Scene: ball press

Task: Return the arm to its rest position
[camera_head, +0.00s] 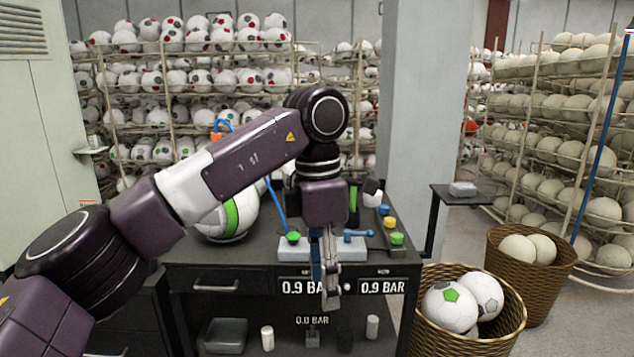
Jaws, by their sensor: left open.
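My left arm (240,160) comes in from the left, bends at a black joint above the dark workbench, and points down. Its left gripper (328,292) hangs in front of the bench, over the grey control block, with its fingers pointing down. The gripper is open and I see nothing between its fingers. It hides part of the block and of the front panel. My right gripper is not in view.
A white and green ball (240,212) sits on the workbench, partly behind my arm. The control block (300,252) has a green button and blue valve. Wicker baskets of balls (462,345) stand right of the bench. Ball racks (160,80) fill the back; a grey pillar (425,110) rises behind.

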